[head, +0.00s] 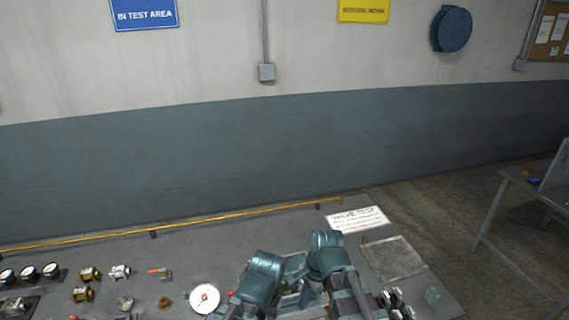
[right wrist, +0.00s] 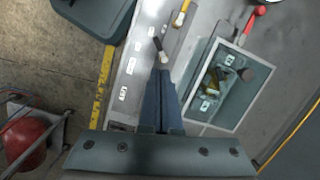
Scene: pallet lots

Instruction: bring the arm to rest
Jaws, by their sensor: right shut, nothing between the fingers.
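My right gripper (right wrist: 160,75) shows in the right wrist view with its two blue fingers together and nothing between them. It is over the front part of the grey bench (right wrist: 200,30), beside a tray. In the head view my teal arm links fold up at the bottom middle, and they hide that part of the bench. I cannot make out the fingertips there. My left gripper is not to be seen in either view.
A shallow tray (right wrist: 238,110) holds a few small parts. A white round dial (head: 205,298) and several valve fittings (head: 90,273) lie on the bench's left. A white sign (head: 357,218) and a grey square plate (head: 393,259) lie right. A metal table (head: 520,190) stands far right.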

